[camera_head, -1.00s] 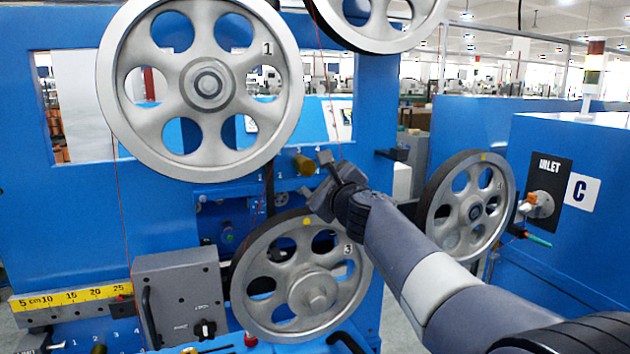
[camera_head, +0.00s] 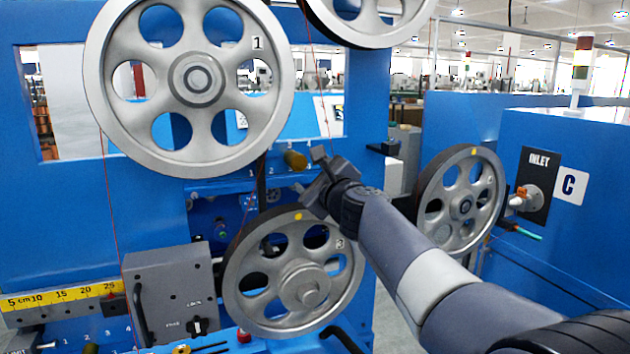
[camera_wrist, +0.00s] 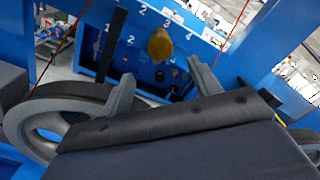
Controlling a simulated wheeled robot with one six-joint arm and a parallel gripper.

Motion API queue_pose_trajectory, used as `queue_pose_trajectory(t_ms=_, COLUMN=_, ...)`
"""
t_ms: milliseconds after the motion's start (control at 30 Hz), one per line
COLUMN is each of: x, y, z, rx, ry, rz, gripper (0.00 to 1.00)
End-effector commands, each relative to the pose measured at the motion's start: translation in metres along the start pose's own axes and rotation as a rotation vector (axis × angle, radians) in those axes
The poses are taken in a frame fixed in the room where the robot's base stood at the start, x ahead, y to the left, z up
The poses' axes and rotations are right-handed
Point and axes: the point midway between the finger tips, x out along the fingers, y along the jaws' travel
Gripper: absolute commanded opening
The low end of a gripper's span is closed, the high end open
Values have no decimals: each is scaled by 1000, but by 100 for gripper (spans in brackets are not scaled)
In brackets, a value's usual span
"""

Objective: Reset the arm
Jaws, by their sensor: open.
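My gripper (camera_head: 320,172) is in the middle of the head view, at the end of my arm coming in from the lower right. It is in front of the blue machine, just above the lower pulley marked 3 (camera_head: 243,290). In the wrist view my gripper (camera_wrist: 160,92) has its two fingers wide apart with nothing between them. Beyond the fingers a brass knob (camera_wrist: 160,45) sits on a blue panel with numbered positions. The brass knob also shows in the head view (camera_head: 295,159), just left of my gripper.
A large pulley marked 1 (camera_head: 240,120) is at upper left. A grey box with a handle (camera_head: 170,290) is at lower left. Thin red wires run down past the pulleys.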

Motion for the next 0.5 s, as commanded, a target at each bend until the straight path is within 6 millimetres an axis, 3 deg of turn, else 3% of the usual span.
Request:
queue_pose_trajectory(t_ms=167, x=16, y=-1, z=0, rx=1, ry=1, rz=1, gripper=59)
queue_pose_trajectory(t_ms=500, x=66, y=-2, z=2, rx=0, ry=1, rz=1, gripper=59)
